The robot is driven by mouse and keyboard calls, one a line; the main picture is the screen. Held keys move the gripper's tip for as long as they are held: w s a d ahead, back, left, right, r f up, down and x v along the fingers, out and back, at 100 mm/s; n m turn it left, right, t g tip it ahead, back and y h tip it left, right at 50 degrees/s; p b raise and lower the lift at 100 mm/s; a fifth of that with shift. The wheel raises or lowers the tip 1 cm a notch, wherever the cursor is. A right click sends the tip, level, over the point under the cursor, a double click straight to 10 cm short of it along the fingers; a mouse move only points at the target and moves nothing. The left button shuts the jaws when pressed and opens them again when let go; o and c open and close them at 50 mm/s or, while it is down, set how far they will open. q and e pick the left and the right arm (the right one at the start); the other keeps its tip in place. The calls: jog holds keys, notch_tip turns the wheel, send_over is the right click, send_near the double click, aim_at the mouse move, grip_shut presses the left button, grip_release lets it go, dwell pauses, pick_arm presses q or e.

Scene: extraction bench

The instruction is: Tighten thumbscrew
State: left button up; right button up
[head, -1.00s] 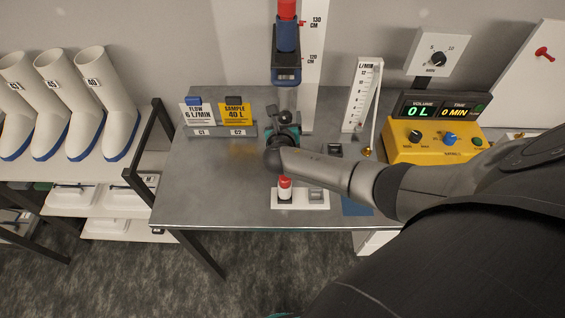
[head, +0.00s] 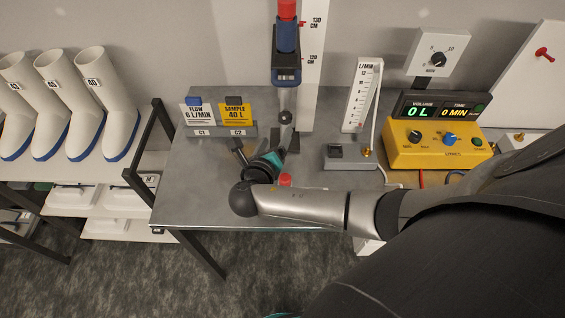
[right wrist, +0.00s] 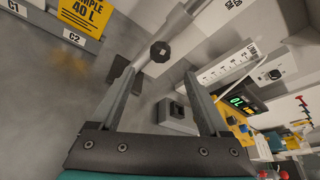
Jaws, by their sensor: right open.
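The black round knob (head: 285,117), which looks like the thumbscrew, sits on a grey upright stand on the bench. In the right wrist view the knob (right wrist: 160,51) shows beyond the fingertips, roughly between them. My right gripper (head: 265,146) is open, on the near side of the stand, and apart from the knob. The wrist view shows its two fingers (right wrist: 163,70) spread with nothing between them. The stand carries a blue clamp with a dark display (head: 286,68) higher up. My left gripper cannot be made out.
Behind stand the sample cards (head: 237,112) and a height scale (head: 312,60). On the right are a flow meter (head: 362,95) and a yellow control box (head: 440,150). A red cap (head: 285,180) shows behind my right arm.

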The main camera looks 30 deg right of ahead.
jog(key=s+a+f+m+g+y+b, duration=0.2)
jog(key=s+a+f+m+g+y, duration=0.1)
jog(key=s+f+m, duration=0.4)
jog(key=s+a+f+m+g+y+b, duration=0.2)
jog(key=s+f+m, duration=0.5)
jog(key=m, duration=0.7)
jog(key=s+a+g+y, duration=0.1)
jog(key=s+a+y, duration=0.1)
jog(key=shift+s+a, duration=0.2)
jog(key=shift+a, duration=0.15)
jog(key=shift+f, duration=0.1)
